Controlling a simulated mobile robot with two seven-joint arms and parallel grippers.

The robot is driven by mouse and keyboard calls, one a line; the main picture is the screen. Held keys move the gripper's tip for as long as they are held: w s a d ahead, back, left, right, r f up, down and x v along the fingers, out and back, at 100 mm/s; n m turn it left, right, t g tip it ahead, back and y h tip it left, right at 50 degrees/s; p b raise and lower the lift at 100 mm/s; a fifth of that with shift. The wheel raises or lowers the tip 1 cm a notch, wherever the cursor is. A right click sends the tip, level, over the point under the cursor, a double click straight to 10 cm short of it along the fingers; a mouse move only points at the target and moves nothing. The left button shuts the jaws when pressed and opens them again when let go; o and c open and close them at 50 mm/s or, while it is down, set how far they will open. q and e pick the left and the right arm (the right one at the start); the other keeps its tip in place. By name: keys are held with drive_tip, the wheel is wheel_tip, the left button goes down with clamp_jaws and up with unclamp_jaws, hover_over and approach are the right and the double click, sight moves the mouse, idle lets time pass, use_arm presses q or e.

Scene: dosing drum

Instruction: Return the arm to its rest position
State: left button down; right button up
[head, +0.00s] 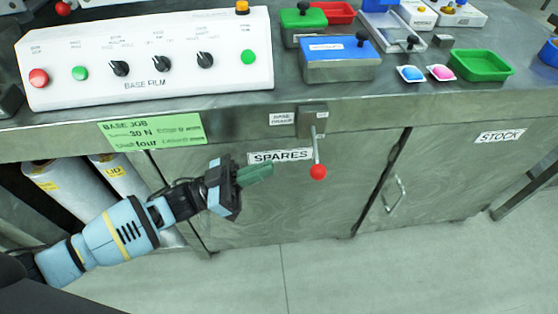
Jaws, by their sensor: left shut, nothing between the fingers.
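My left gripper (256,174) is in the head view, in front of the grey cabinet below the counter. Its green fingers are shut with nothing between them and point right, towards the red-knobbed lever (318,172). A gap shows between the fingertips and that lever. My left arm comes in from the lower left. My right gripper is not in view.
The white BASE FILM control panel (150,60) stands on the counter at upper left. A blue-lidded box (340,60), a green tray (482,66) and small cups are at the right. A green job card (152,132) hangs on the counter's front edge. The floor in front is clear.

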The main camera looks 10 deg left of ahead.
use_arm(q)
drive_tip(key=shift+s+a+f, duration=0.15)
drive_tip(key=shift+a, duration=0.15)
idle(0.4)
